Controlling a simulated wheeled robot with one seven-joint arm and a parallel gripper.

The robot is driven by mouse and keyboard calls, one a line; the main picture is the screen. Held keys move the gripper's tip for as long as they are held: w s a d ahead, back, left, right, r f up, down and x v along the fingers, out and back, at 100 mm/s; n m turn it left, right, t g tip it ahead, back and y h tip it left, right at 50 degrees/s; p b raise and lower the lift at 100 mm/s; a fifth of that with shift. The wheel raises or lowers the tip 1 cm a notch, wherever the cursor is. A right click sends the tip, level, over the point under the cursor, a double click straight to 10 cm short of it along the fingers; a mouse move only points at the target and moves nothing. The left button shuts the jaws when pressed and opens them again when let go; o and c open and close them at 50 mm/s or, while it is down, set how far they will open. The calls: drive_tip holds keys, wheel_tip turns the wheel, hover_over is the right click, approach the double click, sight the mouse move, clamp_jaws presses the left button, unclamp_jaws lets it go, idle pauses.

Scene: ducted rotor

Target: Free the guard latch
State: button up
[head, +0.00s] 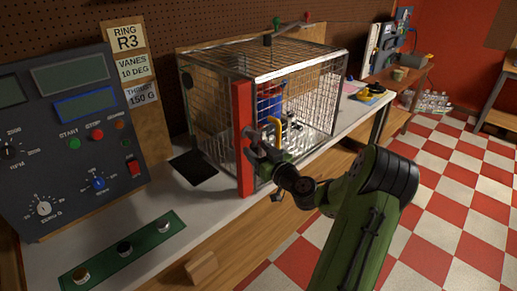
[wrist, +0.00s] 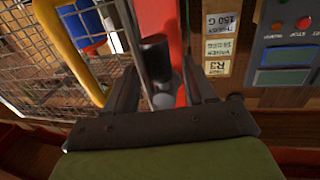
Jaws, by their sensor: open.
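The guard is a wire-mesh cage (head: 300,85) on the bench, with a yellow handle (head: 275,128) on its front. The handle also shows at the left of the wrist view (wrist: 68,50). A red post (head: 242,140) stands at the cage's front left corner. In the wrist view, a black knob on a grey stem (wrist: 155,58), which looks like the latch, stands before the red post. My gripper (wrist: 160,82) is open, with one finger on each side of the knob and stem. Contact cannot be told. In the head view my gripper (head: 262,152) is at the post and hides most of the latch.
A control panel (head: 70,130) with dials and buttons stands at the left. A blue object (head: 268,98) is inside the cage. The checkered floor (head: 440,195) at the right is largely open.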

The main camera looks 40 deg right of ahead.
drive_tip(key=shift+c, duration=0.5)
clamp_jaws()
drive_tip(key=shift+a+m, duration=0.15)
drive_tip(key=shift+m, duration=0.15)
drive_tip(key=m, duration=0.2)
drive_tip(key=a+m+p, duration=0.1)
drive_tip(key=shift+a+r+g+y, duration=0.1)
drive_tip(key=shift+r+g+y, duration=0.2)
drive_tip(key=shift+g, duration=0.1)
drive_tip(key=r+m+y+p, duration=0.1)
drive_tip(key=m+p, duration=0.2)
drive_tip(key=m, duration=0.1)
drive_tip(key=a+r+m+y+p, duration=0.1)
drive_tip(key=m+p, duration=0.2)
drive_tip(key=m, duration=0.1)
drive_tip(key=a+r+m+g+p, duration=0.1)
drive_tip(key=m+p, duration=0.1)
drive_tip(key=m, duration=0.2)
drive_tip(key=shift+s+r+y+p, duration=0.1)
drive_tip(key=shift+r+y+p, duration=0.25)
drive_tip(key=shift+y+p, duration=0.05)
drive_tip(key=shift+o, duration=0.5)
unclamp_jaws()
